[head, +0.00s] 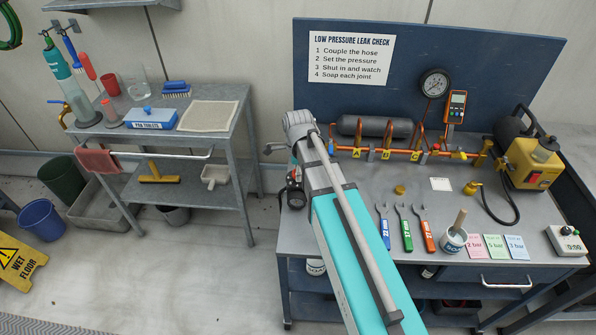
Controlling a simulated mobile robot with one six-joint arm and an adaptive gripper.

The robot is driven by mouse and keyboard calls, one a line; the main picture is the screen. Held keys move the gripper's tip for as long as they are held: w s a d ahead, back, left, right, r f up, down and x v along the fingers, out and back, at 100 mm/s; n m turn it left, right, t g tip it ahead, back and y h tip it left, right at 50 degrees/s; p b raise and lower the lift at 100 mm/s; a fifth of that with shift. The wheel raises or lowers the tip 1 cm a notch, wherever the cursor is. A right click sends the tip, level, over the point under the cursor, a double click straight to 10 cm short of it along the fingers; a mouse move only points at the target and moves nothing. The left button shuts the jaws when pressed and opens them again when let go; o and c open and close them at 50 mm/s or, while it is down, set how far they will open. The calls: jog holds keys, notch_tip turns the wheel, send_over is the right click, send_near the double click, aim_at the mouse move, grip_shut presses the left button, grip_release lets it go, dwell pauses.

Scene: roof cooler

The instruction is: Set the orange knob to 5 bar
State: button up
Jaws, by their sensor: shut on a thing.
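I cannot make out an orange knob in the head view. My teal and grey arm crosses the left part of the workbench (350,222) and covers what lies behind it. My gripper's fingers do not show; they may be hidden behind the arm, so what they hold cannot be seen.
Pink, green and blue cards reading 2 bar, 5 bar (495,246) and 3 bar lie at the bench front. A grey trolley (238,100) is at left, with open floor between.

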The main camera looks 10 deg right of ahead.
jog(key=shift+m, duration=0.8)
jog(key=o, duration=1.2)
jog(key=shift+c, duration=0.2)
jog(key=shift+n, duration=0.3)
